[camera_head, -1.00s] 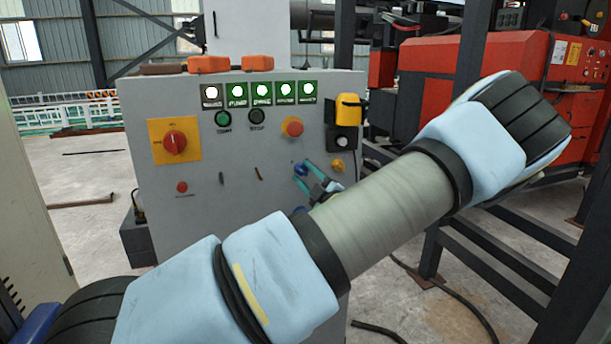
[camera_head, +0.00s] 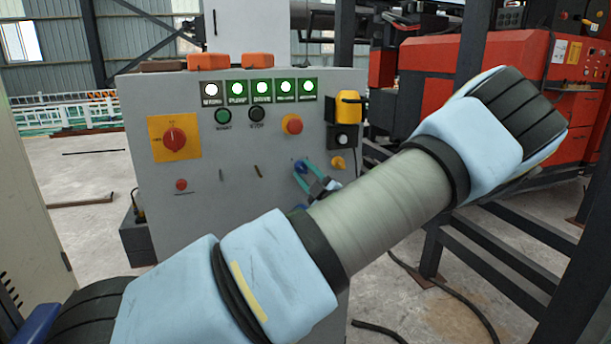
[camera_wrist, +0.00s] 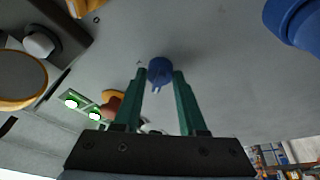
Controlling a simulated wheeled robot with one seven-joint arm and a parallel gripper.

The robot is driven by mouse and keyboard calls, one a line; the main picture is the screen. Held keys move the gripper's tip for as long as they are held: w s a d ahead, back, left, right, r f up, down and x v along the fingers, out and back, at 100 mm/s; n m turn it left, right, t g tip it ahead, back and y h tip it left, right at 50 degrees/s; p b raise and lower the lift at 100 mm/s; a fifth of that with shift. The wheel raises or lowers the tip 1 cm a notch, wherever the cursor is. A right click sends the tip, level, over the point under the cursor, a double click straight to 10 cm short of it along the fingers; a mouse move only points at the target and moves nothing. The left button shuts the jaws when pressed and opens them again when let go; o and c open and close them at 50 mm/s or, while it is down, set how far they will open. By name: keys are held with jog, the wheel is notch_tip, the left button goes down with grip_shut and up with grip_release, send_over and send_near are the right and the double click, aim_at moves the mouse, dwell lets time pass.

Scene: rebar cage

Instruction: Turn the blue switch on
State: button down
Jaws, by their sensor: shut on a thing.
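The blue switch (camera_wrist: 160,71) is a small round knob on the grey panel, and it sits between my fingertips in the wrist view. It also shows in the head view (camera_head: 299,165), partly covered by a finger. My gripper (camera_wrist: 161,73) has teal-green fingers and is shut on the blue switch; it also shows in the head view (camera_head: 303,170). A second blue knob (camera_wrist: 295,20) is at the upper right of the wrist view, apart from the fingers. The grey panel (camera_head: 225,225) stands upright, its lower right hidden behind my arm.
Dark steel framing (camera_head: 470,250) stands at the right.

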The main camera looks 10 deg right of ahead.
jog(key=m+h, duration=0.1)
jog(key=m, duration=0.2)
jog(key=m+t+h+b, duration=0.1)
jog(key=m, duration=0.3)
jog(key=m+h+b, duration=0.1)
jog(key=m+h, duration=0.1)
jog(key=m, duration=0.1)
jog(key=shift+a+f+m+t, duration=0.1)
jog(key=shift+a+m+t, duration=0.1)
jog(key=shift+m+t, duration=0.15)
jog(key=m+h, duration=0.1)
jog(key=m, duration=0.2)
jog(key=m+h, duration=0.1)
jog(key=m, duration=0.2)
jog(key=shift+a+h, duration=0.1)
jog(key=shift+h, duration=0.3)
jog(key=m+h, duration=0.1)
jog(key=m, duration=0.1)
jog(key=m+p, duration=0.1)
jog(key=m, duration=0.2)
jog(key=shift+s+a+h, duration=0.1)
jog(key=shift+h, duration=0.3)
jog(key=shift+m+g+p, duration=0.3)
jog(key=shift+m+g, duration=0.05)
jog(key=shift+g, duration=0.2)
jog(key=shift+c, duration=2.3)
grip_release()
